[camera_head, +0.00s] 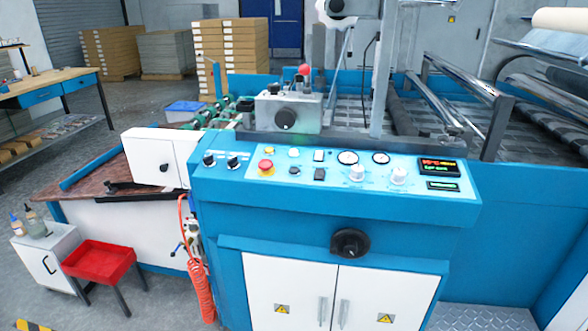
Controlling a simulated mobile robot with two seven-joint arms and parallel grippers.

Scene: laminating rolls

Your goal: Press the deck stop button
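A blue laminating machine fills the middle and right of the head view. Its sloped control panel (330,176) carries a red mushroom button (266,165) on a yellow base, near the left end of its light-blue face. A second red round knob (304,70) stands on top of a grey box (292,108) on the deck behind the panel. I cannot read a label that tells which of the two is the deck stop button. Both are unobstructed. Neither of my grippers shows in this view.
The panel also holds black knobs (222,160), gauges (348,157) and a lit display (439,168). A white box (152,158) stands left of the panel. A red tray (99,260) and a coiled red hose (201,289) are lower left. The floor at left is partly free.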

